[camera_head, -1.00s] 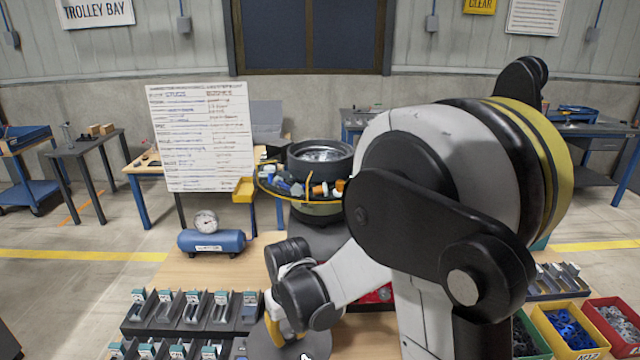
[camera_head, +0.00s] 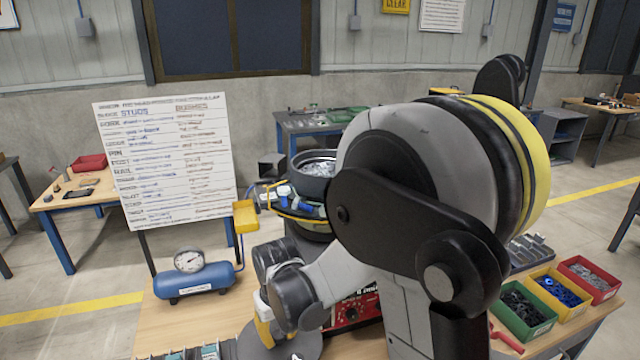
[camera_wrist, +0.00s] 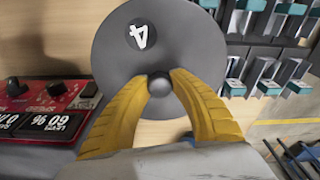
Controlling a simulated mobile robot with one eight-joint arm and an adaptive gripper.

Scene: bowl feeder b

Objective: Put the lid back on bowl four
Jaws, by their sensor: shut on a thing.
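In the wrist view my gripper (camera_wrist: 160,85) has its two yellow fingers shut on the dark knob of a round grey lid (camera_wrist: 118,60). In the head view my gripper (camera_head: 265,330) holds the lid (camera_head: 308,344) low over the near part of the wooden bench, partly cut off by the lower edge.
A red control box (camera_head: 352,312) sits on the bench beside my gripper; it also shows in the wrist view (camera_wrist: 40,110). A blue air tank (camera_head: 195,280) with a gauge stands at left. Green, yellow and red bins (camera_head: 588,282) are at right. Racks of small fixtures (camera_wrist: 268,45) lie near the lid.

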